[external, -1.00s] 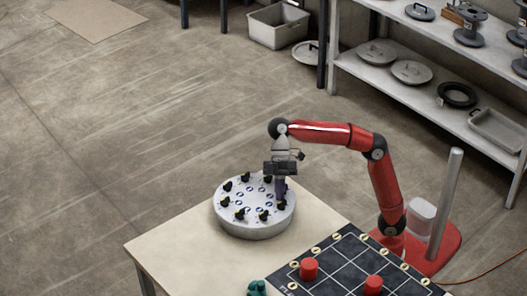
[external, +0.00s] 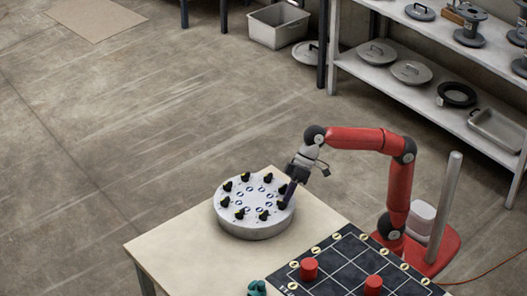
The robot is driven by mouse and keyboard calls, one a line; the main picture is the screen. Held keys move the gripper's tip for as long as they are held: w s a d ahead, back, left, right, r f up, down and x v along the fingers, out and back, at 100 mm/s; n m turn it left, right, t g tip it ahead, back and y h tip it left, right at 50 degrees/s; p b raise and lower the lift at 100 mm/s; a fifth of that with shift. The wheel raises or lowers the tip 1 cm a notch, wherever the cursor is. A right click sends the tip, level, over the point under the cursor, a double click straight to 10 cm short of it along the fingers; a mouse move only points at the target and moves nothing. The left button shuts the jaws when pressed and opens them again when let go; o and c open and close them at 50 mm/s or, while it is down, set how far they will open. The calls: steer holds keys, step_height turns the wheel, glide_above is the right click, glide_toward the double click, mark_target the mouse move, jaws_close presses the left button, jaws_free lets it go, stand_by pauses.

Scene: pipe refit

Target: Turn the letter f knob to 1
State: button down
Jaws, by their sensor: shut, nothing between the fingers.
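A round white-grey panel (external: 254,229) stands on the table. Several black knobs with yellow marks ring its top, and small blue symbols sit inside the ring. The symbols are too small to read, so I cannot tell which knob is the letter f knob. My gripper (external: 287,202) is tilted, with its fingers pointing down and left at the panel's right edge. The fingers are shut with nothing between them. They are close to a black knob (external: 281,205) at the right of the ring and partly overlap it; I cannot tell whether they touch it.
A black gridded board (external: 345,262) with two red cylinders (external: 309,268) (external: 373,285) lies at the table's front right. A dark green object (external: 257,288) sits at the front edge. The pale table top (external: 180,248) is clear left of the panel. A shelf stands behind.

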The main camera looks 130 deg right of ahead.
steer(key=shift+w+a+m+h, duration=0.2)
steer(key=shift+a+m+h, duration=0.4)
steer(key=shift+m, duration=0.2)
steer(key=shift+d, duration=0.1)
steer(key=shift+w+d+r+p, duration=0.15)
steer(key=shift+p, duration=0.35)
